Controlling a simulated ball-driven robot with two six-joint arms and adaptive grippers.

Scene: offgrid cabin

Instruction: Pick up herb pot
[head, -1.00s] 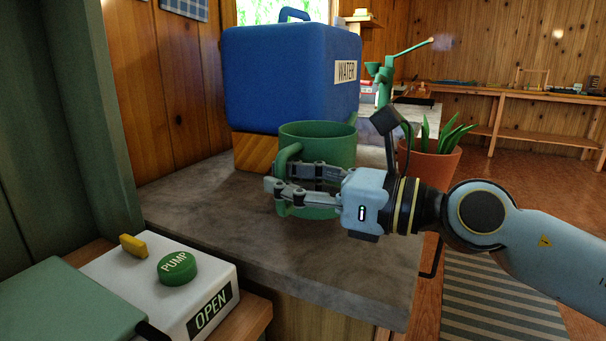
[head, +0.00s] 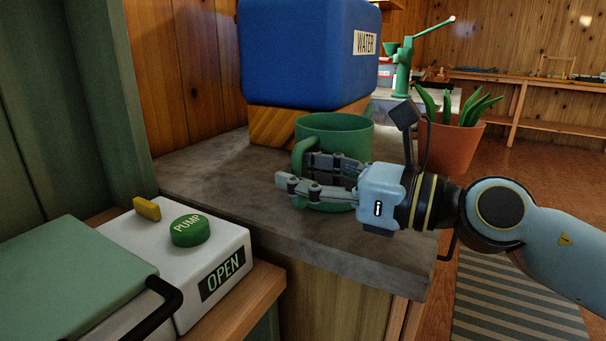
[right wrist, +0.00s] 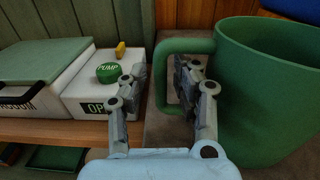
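The herb pot (head: 451,145) is a terracotta pot with long green leaves (head: 470,107), at the right beyond my right wrist in the head view. Its lower part is hidden by my wrist, so I cannot tell what it stands on. My right gripper (head: 287,186) is at a green mug (head: 335,130) on the counter, apart from the herb pot. In the right wrist view its fingers (right wrist: 160,95) are spread, and the mug's handle (right wrist: 162,75) shows between them; I cannot tell if they touch it. My left gripper is not in view.
A blue water container (head: 310,60) stands on a wooden block (head: 285,125) behind the mug. The grey counter (head: 215,190) is bare at left. A white box (head: 180,265) with a green PUMP button (head: 189,230) sits at front left. A green hand pump (head: 402,75) stands farther back.

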